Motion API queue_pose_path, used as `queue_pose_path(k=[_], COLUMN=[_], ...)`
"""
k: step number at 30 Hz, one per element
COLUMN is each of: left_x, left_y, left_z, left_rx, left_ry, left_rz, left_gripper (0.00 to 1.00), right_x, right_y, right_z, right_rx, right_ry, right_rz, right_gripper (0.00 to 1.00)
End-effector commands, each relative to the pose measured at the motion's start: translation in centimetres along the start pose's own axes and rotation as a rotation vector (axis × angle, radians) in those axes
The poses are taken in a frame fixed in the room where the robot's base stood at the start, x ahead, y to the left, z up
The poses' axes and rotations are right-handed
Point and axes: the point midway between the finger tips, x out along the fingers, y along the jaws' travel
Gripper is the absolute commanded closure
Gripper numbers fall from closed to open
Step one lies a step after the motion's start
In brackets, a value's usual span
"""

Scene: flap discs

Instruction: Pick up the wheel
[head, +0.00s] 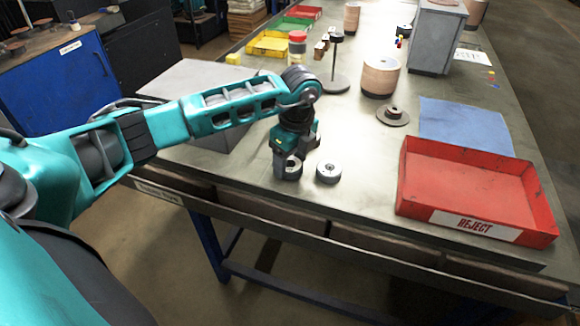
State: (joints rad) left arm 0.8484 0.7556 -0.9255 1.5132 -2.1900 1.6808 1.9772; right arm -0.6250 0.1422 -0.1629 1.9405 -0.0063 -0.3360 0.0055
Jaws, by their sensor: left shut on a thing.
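My left gripper (289,170) points down near the front edge of the workbench (240,185). It is shut on a small grey-white wheel (295,167), which the fingers and the gripper body partly hide. I cannot tell whether this wheel touches the bench or hangs just above it. A second round grey-white wheel (329,173) with a dark centre hole lies flat on the bench, just right of the gripper. My right gripper is not in view.
A red tray marked REJECT (407,170) stands at the right front, with a blue mat (465,127) behind it.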

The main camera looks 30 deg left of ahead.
Motion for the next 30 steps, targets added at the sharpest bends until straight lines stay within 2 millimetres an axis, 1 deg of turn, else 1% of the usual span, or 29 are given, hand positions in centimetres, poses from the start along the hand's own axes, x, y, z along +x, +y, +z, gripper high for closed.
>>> queue_pose_path(k=[10,14,16,20,30], left_x=[-0.4,-1.5,-2.5,-5.3,-15.4], left_y=[-0.1,-0.1,-0.1,-0.2,-0.1], left_z=[0.1,0.2,0.3,0.7,1.9], left_rx=[0.0,-0.001,-0.001,0.0,-0.001], left_ry=[0.0,0.001,0.0,0.0,-0.001], left_rz=[-0.003,-0.004,-0.006,-0.008,-0.007], left_gripper=[0.72,0.72,0.72,0.72,0.72], right_x=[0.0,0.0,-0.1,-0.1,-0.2], right_y=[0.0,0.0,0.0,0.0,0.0], right_z=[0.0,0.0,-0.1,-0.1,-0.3], right_rx=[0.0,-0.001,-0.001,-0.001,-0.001], right_ry=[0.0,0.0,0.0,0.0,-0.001], right_rz=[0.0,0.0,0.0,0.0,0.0], right_gripper=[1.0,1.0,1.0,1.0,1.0])
